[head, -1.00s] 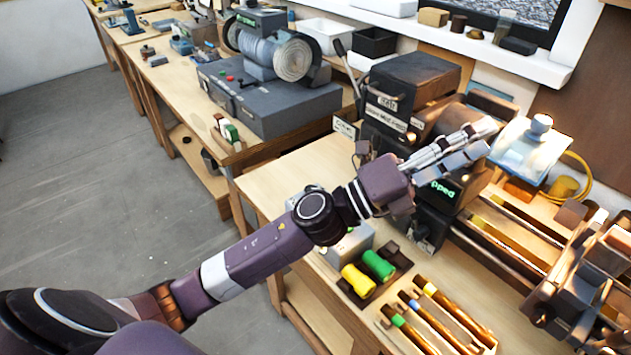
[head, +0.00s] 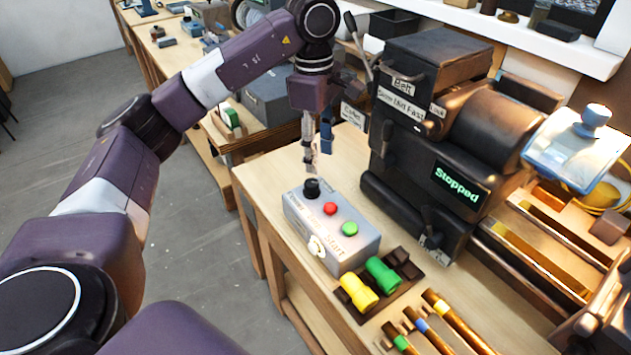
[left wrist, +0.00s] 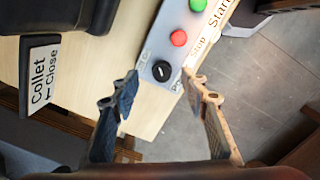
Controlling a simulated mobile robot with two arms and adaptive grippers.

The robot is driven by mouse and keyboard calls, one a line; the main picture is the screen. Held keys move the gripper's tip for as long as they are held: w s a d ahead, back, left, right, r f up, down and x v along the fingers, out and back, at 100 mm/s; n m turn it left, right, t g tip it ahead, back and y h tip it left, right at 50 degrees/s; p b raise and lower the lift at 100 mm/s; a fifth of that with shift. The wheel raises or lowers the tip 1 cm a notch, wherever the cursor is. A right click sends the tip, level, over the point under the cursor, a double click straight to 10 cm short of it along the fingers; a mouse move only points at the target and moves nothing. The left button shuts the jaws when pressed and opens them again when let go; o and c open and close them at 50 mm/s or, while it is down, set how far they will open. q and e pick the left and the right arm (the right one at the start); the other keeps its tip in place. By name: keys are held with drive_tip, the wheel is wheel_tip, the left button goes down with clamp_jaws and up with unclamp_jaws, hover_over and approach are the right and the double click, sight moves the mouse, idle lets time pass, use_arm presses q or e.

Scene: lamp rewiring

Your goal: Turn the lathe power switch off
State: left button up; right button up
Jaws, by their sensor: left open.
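A grey control box (head: 358,252) sits on the wooden bench in front of the lathe. On its top are a black rotary power switch (head: 311,188), a red button (head: 330,208) and a green button (head: 350,228). My left gripper (head: 312,160) points down just above the black switch and is apart from it. In the left wrist view the black switch (left wrist: 161,71) with a white mark lies ahead, between the lines of my two open, empty fingers (left wrist: 160,95). The lathe's display (head: 460,190) reads "Stopped". My right gripper is not in view.
The dark lathe (head: 425,110) stands right of the box. A "Collet Close" sign (left wrist: 42,75) is near the gripper. Green (head: 382,275) and yellow (head: 358,292) cylinders lie in a dark holder beside the box, with several brass-coloured tools in front.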

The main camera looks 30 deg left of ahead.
sight(311, 182)
use_arm(q)
drive_tip(key=shift+s+a+f+y, duration=0.1)
drive_tip(key=shift+a+f+y, duration=0.1)
drive_tip(key=shift+a, duration=0.3)
drive_tip(key=shift+a+f+y, duration=0.1)
drive_tip(key=shift+a+f, duration=0.05)
drive_tip(key=shift+a, duration=0.35)
wheel_tip(311, 182, down, 7)
drive_tip(key=shift+s+d+f+p, duration=0.1)
drive_tip(key=shift+p, duration=0.5)
clamp_jaws()
